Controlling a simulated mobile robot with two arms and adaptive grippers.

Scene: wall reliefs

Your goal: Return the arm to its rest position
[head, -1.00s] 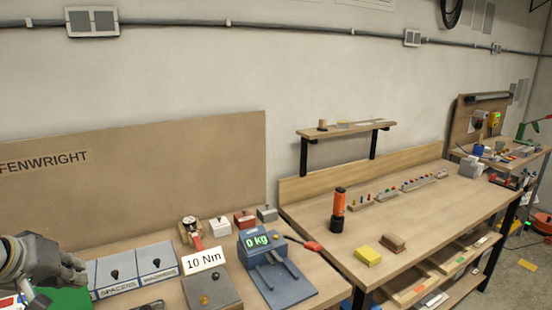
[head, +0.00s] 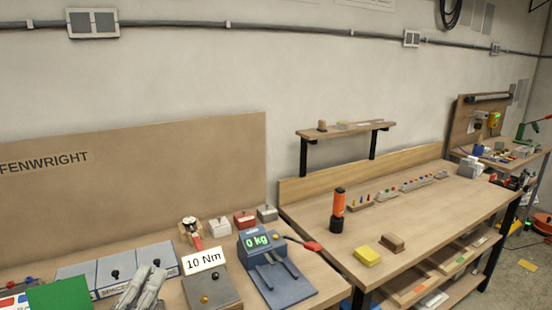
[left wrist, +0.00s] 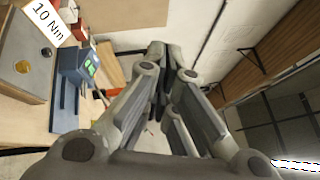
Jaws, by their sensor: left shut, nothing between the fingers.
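My left gripper (head: 142,286) shows at the bottom left of the head view, in front of the blue-and-white spacer boxes (head: 122,267) and left of the "10 Nm" box (head: 211,286). Its fingers are closed together with nothing between them. In the left wrist view the fingers (left wrist: 159,58) also meet, pointing away from the camera. There the "10 Nm" box (left wrist: 27,62) lies to their left. My right gripper is in neither view.
A blue scale (head: 275,273) reading 0 kg stands right of the box. A green panel (head: 58,294) is at the bottom left. The second bench holds an orange-black flashlight (head: 338,211) and a yellow block (head: 367,257). The air above the benches is clear.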

